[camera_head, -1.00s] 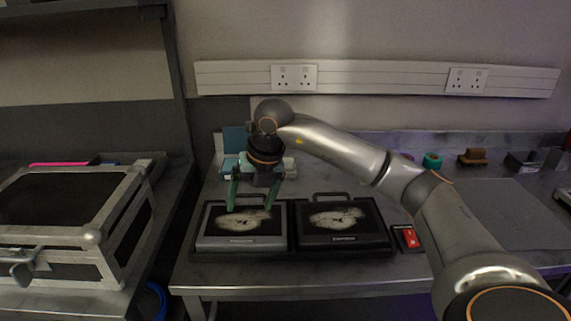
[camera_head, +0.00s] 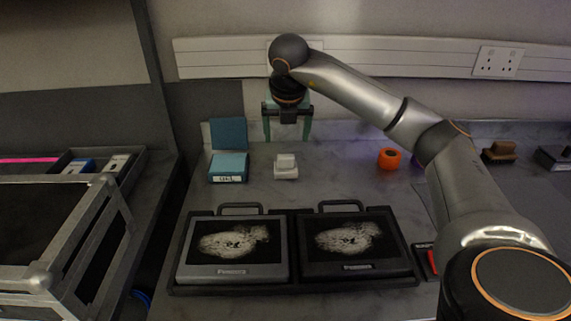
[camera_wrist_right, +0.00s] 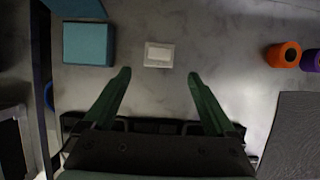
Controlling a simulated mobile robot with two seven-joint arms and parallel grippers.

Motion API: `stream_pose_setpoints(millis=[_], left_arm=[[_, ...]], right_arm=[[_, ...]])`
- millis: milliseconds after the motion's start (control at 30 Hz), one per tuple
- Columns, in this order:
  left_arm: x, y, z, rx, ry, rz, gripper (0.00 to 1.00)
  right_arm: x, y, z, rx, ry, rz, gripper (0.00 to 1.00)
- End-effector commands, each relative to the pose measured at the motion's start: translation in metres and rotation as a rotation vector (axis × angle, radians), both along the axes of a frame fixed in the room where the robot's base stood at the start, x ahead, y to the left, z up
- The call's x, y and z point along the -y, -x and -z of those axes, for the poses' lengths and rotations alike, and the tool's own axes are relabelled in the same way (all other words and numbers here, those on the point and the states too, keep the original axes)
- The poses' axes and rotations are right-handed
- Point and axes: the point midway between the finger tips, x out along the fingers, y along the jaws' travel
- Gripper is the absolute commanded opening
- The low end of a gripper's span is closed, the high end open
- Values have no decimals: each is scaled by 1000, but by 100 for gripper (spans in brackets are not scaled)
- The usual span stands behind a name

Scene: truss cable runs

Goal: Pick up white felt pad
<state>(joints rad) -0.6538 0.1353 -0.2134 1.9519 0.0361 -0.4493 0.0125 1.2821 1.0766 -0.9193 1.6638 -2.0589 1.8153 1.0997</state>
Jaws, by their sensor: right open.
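The white felt pad (camera_head: 285,166) is a small pale block with a raised smaller part, on the grey marbled bench behind the two dark-screened panels. It also shows in the right wrist view (camera_wrist_right: 159,54), lying flat and uncovered. My right gripper (camera_head: 287,138) has green fingers pointing down. It is open and empty, and the pad appears just below it in the head view. In the right wrist view the fingertips (camera_wrist_right: 158,74) are spread wider than the pad, which lies a little beyond them, apart from both. My left gripper is out of view.
An open teal box (camera_head: 229,167) stands left of the pad. Two framed panels with handles sit in a black tray (camera_head: 297,288) in front. An orange roll (camera_head: 390,158) and a brown brush (camera_head: 499,152) lie to the right. A trunking rail with sockets (camera_head: 499,61) runs along the wall.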

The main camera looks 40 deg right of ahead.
Motion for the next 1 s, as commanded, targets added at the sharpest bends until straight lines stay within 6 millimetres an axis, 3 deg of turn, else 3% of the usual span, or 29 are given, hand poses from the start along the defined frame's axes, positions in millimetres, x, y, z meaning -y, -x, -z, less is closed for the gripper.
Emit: stream_pose_setpoints(millis=[200,467,700,1000], left_arm=[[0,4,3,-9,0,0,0],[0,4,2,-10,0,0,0],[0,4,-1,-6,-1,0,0],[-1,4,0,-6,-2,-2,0]], right_arm=[[10,-11,38,-4,0,0,91],[16,-19,57,-3,0,0,91],[26,-32,89,-4,0,-1,91],[29,-35,98,-1,0,-2,91]])
